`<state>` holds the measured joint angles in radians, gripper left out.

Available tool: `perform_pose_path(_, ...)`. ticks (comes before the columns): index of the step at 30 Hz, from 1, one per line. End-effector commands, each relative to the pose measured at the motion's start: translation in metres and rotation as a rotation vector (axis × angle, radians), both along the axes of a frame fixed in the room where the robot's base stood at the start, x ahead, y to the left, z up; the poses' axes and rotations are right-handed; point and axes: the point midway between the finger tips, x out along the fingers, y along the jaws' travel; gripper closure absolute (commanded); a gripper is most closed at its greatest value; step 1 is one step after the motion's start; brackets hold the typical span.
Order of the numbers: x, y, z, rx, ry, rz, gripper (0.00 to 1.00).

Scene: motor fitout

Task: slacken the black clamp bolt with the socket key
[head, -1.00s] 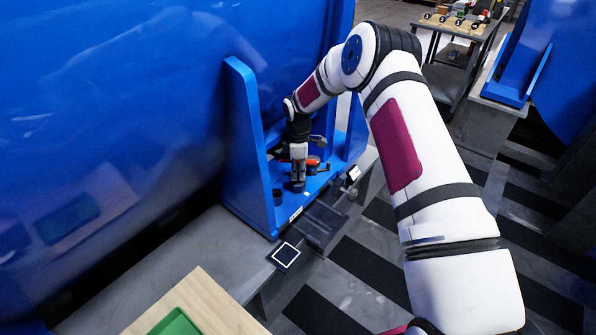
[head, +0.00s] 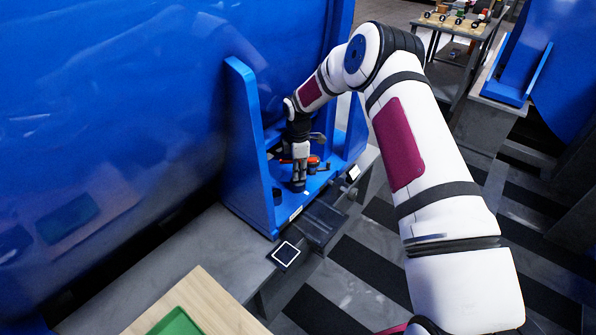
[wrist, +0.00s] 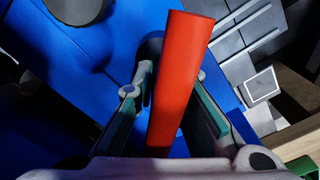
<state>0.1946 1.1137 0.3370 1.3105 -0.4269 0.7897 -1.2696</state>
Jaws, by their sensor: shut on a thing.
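My gripper (head: 299,182) points down inside the blue bracket in the head view. In the wrist view its two fingers (wrist: 166,88) are closed on either side of a long red-orange handle (wrist: 182,75), which I take to be the socket key's. A bit of orange (head: 285,161) shows beside my wrist in the head view. A dark round part (wrist: 150,47) shows behind the handle, near the fingertips. I cannot tell whether it is the socket or the black clamp bolt. The key's working end and its fit on the bolt are hidden.
The blue bracket (head: 250,150) has upright walls close around my gripper. A dark cylinder (wrist: 75,8) stands nearby in the wrist view. A black square pad with a white outline (head: 286,254) lies on the grey bench. A green tray (head: 176,325) is on a wooden top in front.

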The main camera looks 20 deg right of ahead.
Motion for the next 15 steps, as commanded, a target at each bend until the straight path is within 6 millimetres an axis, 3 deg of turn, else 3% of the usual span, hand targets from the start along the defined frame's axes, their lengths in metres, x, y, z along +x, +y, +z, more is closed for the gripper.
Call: perform_pose_path(15, -0.002, -0.002, 0.028, -0.004, 0.006, -0.001, 1.00)
